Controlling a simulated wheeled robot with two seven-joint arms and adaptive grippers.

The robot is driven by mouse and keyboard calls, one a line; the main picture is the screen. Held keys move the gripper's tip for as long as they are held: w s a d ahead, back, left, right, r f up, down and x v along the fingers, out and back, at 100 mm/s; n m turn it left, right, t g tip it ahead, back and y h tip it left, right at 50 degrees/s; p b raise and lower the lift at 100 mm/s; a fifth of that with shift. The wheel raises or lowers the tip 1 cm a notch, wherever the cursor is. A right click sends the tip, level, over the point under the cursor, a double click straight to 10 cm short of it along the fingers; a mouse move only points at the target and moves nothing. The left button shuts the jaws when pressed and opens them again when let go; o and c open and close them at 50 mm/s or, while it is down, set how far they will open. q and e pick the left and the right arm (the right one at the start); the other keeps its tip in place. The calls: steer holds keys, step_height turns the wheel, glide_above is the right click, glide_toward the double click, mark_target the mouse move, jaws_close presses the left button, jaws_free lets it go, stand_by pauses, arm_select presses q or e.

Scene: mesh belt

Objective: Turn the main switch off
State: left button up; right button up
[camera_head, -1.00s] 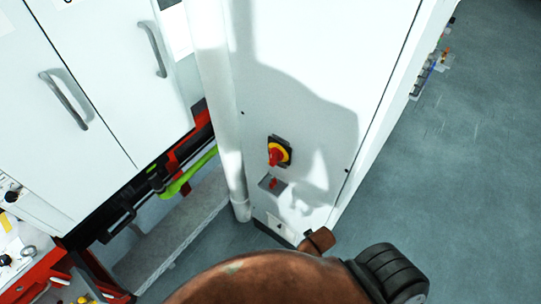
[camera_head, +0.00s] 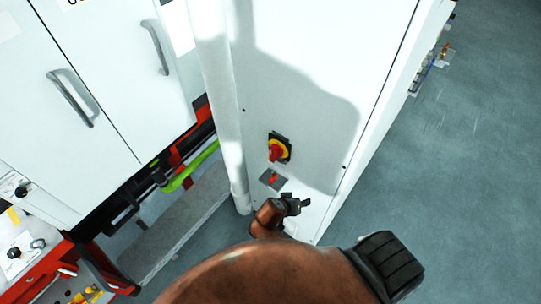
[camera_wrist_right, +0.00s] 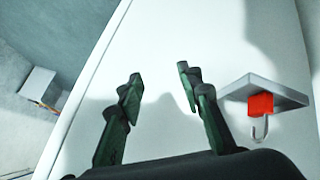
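The main switch (camera_head: 279,148) is a red knob on a yellow ring and black plate, low on the white cabinet's side panel. Below it is a small grey plate with a red piece (camera_head: 272,180). My right gripper (camera_head: 293,204) is below and slightly right of that plate, apart from the knob. In the right wrist view my right gripper (camera_wrist_right: 158,82) is open and empty, its two dark fingers spread before the white panel. A red block (camera_wrist_right: 260,105) with a metal loop on a grey plate is right of the fingers. The switch knob is not recognisable there. My left gripper is not in view.
The white cabinet (camera_head: 300,60) fills the centre. A white pipe (camera_head: 222,110) runs along its left edge. White doors with grey handles (camera_head: 72,98) and a green bar (camera_head: 190,168) are at left. Open grey floor (camera_head: 450,190) lies to the right.

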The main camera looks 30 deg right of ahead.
steer(key=w+a+r+m+t+h, duration=0.1)
steer(key=w+a+r+m+h, duration=0.25)
steer(key=w+r, duration=0.3)
steer(key=m+t+h, duration=0.3)
steer(key=t+h, duration=0.1)
steer(key=h, duration=0.1)
glide_toward(271, 155)
steer(key=x, duration=0.2)
steer(key=p+x, duration=0.3)
steer(key=x, duration=0.3)
steer(key=shift+d+r, duration=0.15)
steer(key=shift+d, duration=0.15)
steer(key=shift+w+d, duration=0.25)
steer(key=shift+d, duration=0.2)
steer(key=shift+c, duration=0.6)
jaws_close()
